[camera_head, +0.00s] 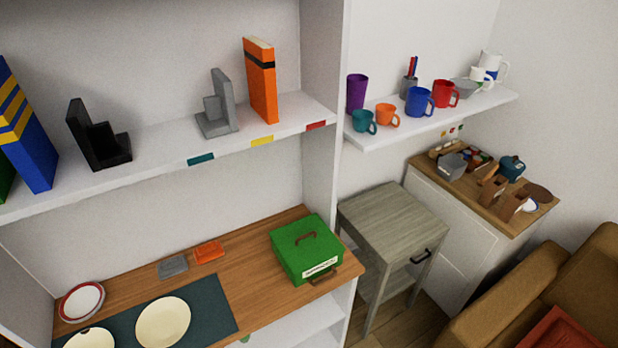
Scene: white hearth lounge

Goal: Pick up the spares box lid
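A green box (316,272) sits at the right end of the wooden desk surface. The lid looks seated on the box. Neither of my grippers is in view.
The white shelf (150,150) above holds an orange binder (261,82) and bookends. A grey and an orange flat item (209,251) lie left of the box. A dark mat (215,308) carries cream plates. A grey side table (393,222) stands right of the desk.

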